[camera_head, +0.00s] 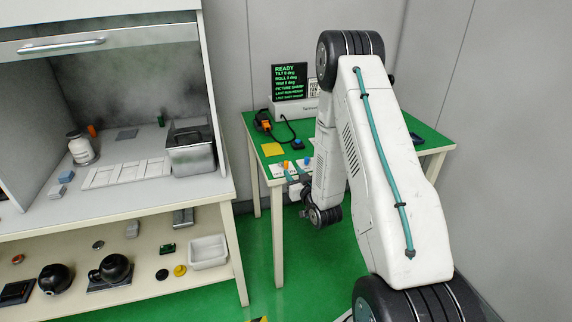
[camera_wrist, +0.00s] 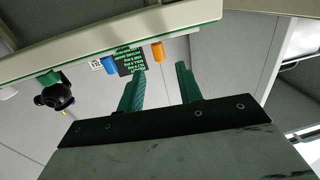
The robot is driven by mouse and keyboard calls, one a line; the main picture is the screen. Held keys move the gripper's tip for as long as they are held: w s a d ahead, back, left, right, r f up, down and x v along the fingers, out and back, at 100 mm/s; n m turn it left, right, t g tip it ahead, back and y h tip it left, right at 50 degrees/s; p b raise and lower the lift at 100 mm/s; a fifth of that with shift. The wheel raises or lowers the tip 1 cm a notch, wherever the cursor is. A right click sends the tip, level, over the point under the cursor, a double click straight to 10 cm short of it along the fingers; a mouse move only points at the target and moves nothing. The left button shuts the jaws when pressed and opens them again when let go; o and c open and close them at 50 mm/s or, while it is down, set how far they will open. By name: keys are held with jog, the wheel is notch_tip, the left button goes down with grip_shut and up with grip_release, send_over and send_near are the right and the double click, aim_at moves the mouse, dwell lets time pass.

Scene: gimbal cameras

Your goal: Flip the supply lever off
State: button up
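At the near edge of the green-topped table, the head view shows a small orange upright piece (camera_head: 285,165) and a small blue one (camera_head: 306,161). In the wrist view the orange piece (camera_wrist: 157,51) and blue piece (camera_wrist: 108,65) stick out past the table edge. I cannot tell which is the supply lever, or its position. My gripper (camera_wrist: 160,70) is open and empty, its green fingers apart. The orange piece is ahead of the gap between the fingertips, apart from them. In the head view my gripper (camera_head: 293,180) is small and partly hidden beside the table's front edge.
A screen (camera_head: 290,82) reading READY stands at the back of the green table (camera_head: 262,141). A black-orange device (camera_head: 263,121) with a cable and a yellow pad (camera_head: 272,149) lie on it. A cluttered bench (camera_head: 130,205) stands left. A black round object (camera_wrist: 57,95) is left in the wrist view.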

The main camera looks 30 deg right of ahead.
aim_at(287, 164)
jog(key=shift+w+d+f, duration=0.1)
jog(key=shift+w+d, duration=0.1)
jog(key=shift+w, duration=1.05)
jog(key=shift+w+d+r, duration=0.1)
jog(key=shift+w+d, duration=0.15)
jog(key=shift+w, duration=1)
jog(key=shift+w+d+f, duration=0.1)
jog(key=shift+w+d, duration=0.1)
jog(key=shift+w, duration=1.05)
grip_shut()
